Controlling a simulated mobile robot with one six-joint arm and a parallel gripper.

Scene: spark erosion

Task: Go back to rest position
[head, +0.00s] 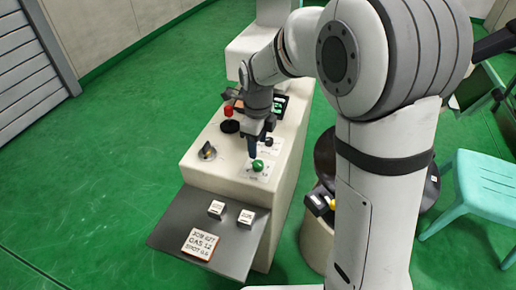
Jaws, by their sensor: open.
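My gripper (253,147) points down over the white machine console (203,173), just above a green round knob (258,165) on its top. The gripper is small in the head view. Its fingertips are close to the knob, and I cannot tell whether they touch it. My arm reaches in from the right and hides part of the console's back and the floor behind.
The console top also has a dial (207,151) and a red knob (228,111). A dark shelf (168,231) in front holds two small white blocks and a lettered plate (200,244). A turquoise stool (480,190) stands right. Green floor at left is clear.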

